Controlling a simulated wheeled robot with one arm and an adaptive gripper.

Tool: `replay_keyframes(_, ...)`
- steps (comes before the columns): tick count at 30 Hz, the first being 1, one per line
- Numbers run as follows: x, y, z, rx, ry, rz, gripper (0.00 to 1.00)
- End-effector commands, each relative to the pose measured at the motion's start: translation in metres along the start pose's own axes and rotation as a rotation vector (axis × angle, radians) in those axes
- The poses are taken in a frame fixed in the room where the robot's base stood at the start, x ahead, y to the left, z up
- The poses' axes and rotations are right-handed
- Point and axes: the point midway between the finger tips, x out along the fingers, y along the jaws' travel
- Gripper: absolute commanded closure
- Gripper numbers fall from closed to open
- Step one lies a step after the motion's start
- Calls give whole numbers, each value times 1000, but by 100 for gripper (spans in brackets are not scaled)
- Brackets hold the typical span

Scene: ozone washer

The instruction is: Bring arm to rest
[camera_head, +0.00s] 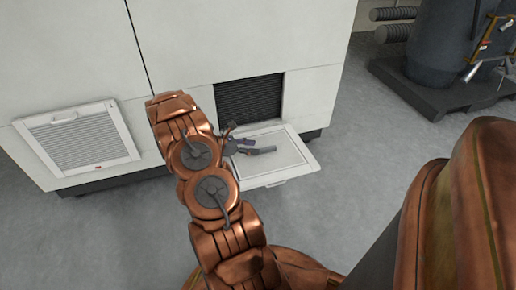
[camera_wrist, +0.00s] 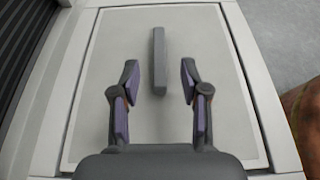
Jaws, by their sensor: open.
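My copper arm reaches out to the front of a large white cabinet (camera_head: 190,45). My gripper (camera_head: 250,142) is over a lowered panel (camera_head: 300,160) that sticks out below a dark opening. In the wrist view my gripper (camera_wrist: 159,80) is open, its two fingers apart. A grey bar-like handle (camera_wrist: 159,62) shows between and beyond the fingers, over the panel's flat face (camera_wrist: 110,35). The fingers do not touch the handle in that view. In the head view my arm hides part of the panel's left side.
A dark louvred opening (camera_head: 250,98) is behind the panel. A closed white louvred panel (camera_head: 80,135) is at the left of the cabinet. A dark tank on a base (camera_head: 445,50) stands at the upper right. The grey floor (camera_head: 350,150) between is clear.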

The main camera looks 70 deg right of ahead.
Motion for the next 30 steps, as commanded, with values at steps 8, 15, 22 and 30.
replay_keyframes(8, -55, 1, 0, 2, 2, 5, 55)
replay_keyframes(15, -80, 0, 0, 0, -1, 2, 55)
replay_keyframes(22, -84, 0, 0, 1, 0, 0, 55)
replay_keyframes(30, -99, -6, 18, 22, 15, 1, 55)
